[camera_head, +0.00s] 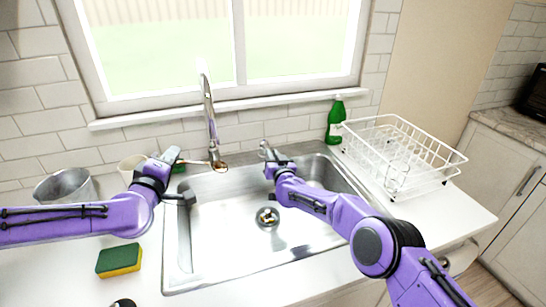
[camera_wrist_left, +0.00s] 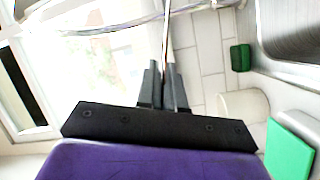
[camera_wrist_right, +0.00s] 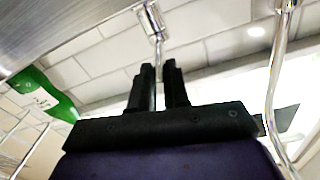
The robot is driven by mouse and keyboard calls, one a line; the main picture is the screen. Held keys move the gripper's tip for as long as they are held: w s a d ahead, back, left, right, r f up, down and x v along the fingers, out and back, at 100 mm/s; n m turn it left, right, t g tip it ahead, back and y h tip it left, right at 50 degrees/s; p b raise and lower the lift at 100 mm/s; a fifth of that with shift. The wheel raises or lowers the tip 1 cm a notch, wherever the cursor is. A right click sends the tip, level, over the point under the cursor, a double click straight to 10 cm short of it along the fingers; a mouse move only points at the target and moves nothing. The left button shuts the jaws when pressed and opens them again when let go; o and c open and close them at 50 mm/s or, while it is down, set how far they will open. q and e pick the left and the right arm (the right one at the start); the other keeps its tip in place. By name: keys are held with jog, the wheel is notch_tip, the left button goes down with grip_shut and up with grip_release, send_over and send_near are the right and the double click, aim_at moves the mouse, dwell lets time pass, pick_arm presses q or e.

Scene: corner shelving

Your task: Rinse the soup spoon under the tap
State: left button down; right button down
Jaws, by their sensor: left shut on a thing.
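My left gripper (camera_head: 180,163) is shut on the soup spoon, at the back left corner of the sink (camera_head: 215,240). The spoon's bowl (camera_head: 218,166) is just below the spout of the tap (camera_head: 210,110). In the left wrist view the spoon's thin handle (camera_wrist_left: 167,35) runs out from between the fingertips (camera_wrist_left: 165,75). I see no clear water stream. My right gripper (camera_head: 268,168) is at the back of the sink, at the tap lever (camera_head: 266,149). In the right wrist view the lever (camera_wrist_right: 152,20) is straight ahead of the fingertips (camera_wrist_right: 160,75); whether they touch it is unclear.
A green bottle (camera_head: 336,122) and a white wire dish rack (camera_head: 435,172) stand right of the sink. A metal bucket (camera_head: 65,188), a cream cup (camera_head: 130,167) and a green-yellow sponge (camera_head: 119,260) are on the left. The basin around the drain (camera_head: 267,217) is clear.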

jog(key=shift+d, duration=0.1)
jog(key=shift+w+d+n+g+y, duration=0.2)
jog(key=shift+d+n+g+y, duration=0.1)
jog(key=shift+d+n+y, duration=0.4)
jog(key=shift+w+d+n+g+y, duration=0.2)
jog(key=shift+d+n+g+y, duration=0.15)
jog(key=shift+y, duration=0.55)
jog(key=shift+a, duration=0.1)
jog(key=c, duration=1.1)
grip_release()
jog(key=v, duration=1.2)
